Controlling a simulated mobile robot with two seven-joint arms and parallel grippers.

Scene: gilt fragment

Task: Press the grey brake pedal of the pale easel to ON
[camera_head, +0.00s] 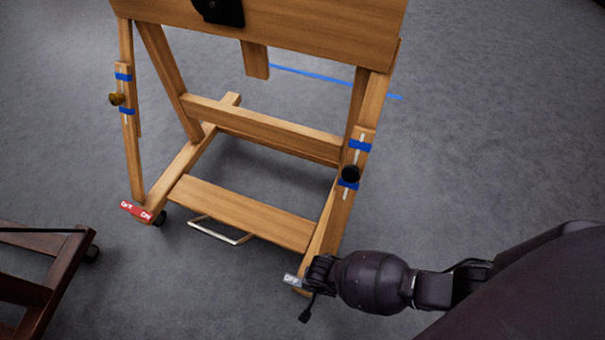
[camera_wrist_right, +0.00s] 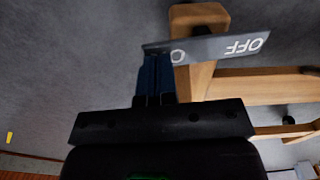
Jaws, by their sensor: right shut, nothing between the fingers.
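The pale easel (camera_head: 250,212) stands in the middle of the head view. Its grey brake pedal (camera_head: 291,280) is at its front right foot, and a white OFF label shows. My right gripper (camera_head: 310,288) is beside this pedal, its arm coming in from the right. In the right wrist view the grey pedal (camera_wrist_right: 225,47) shows OFF on its right part and part of a letter O nearer the fingers. My right gripper (camera_wrist_right: 157,58) is shut and empty, its tips overlapping the pedal's left part; I cannot tell whether they touch. My left gripper is out of view.
A red pedal (camera_head: 137,211) marked OFF and ON sits at the easel's front left foot. A metal loop (camera_head: 220,231) sticks out below the front board. A dark wooden frame (camera_head: 62,245) stands at the lower left. Grey floor (camera_head: 490,130) is clear on the right.

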